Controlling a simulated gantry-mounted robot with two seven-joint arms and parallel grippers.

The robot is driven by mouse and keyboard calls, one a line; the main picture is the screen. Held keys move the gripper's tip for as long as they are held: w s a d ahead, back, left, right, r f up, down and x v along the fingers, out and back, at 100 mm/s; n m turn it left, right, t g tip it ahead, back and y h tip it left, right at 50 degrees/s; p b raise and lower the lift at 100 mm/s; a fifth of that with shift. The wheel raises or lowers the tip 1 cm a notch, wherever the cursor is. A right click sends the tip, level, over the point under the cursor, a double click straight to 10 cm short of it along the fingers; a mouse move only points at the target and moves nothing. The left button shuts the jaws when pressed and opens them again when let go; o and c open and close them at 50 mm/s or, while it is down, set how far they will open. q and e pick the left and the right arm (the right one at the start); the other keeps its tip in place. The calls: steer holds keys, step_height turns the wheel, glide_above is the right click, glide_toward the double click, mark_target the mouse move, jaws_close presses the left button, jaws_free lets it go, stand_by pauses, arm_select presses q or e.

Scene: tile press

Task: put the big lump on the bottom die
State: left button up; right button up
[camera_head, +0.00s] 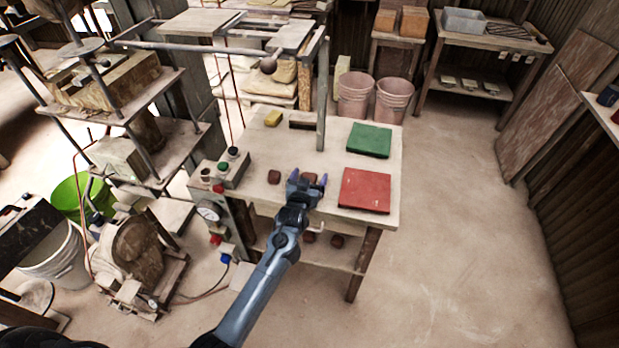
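Two dark red-brown lumps lie on the pale worktable: one lump (273,177) stands clear, and another lump (308,177) shows between the fingers of my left gripper (309,180). They look close in size, so I cannot tell which is the big one. My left gripper is at the table's front part, its fingers spread apart with gaps beside the lump; contact cannot be told. The press-like frame at the left holds a pale block (120,158) on its lower plate; whether this is the bottom die is unclear. My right gripper is not in view.
The floor at right is clear.

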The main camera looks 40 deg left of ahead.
arm_select(q)
steer(key=shift+f+b, duration=0.2)
steer(key=shift+b, duration=0.3)
steer(key=s+d+m+g+h, duration=0.2)
steer(key=s+d, duration=0.4)
steer(key=s, duration=0.6)
steer(key=s+d+f+m+g+h+p, duration=0.1)
steer(key=s+d+g, duration=0.4)
steer(key=s, duration=0.8)
steer(key=s+d+m+g+h+p, duration=0.1)
steer(key=s+d+m+g+h, duration=0.2)
steer(key=s+d, duration=0.4)
steer(key=s+m, duration=0.1)
steer(key=s, duration=0.4)
steer(key=shift+s+d+f+g+h, duration=0.25)
steer(key=shift+d+g+h, duration=0.05)
steer(key=shift+h, duration=0.1)
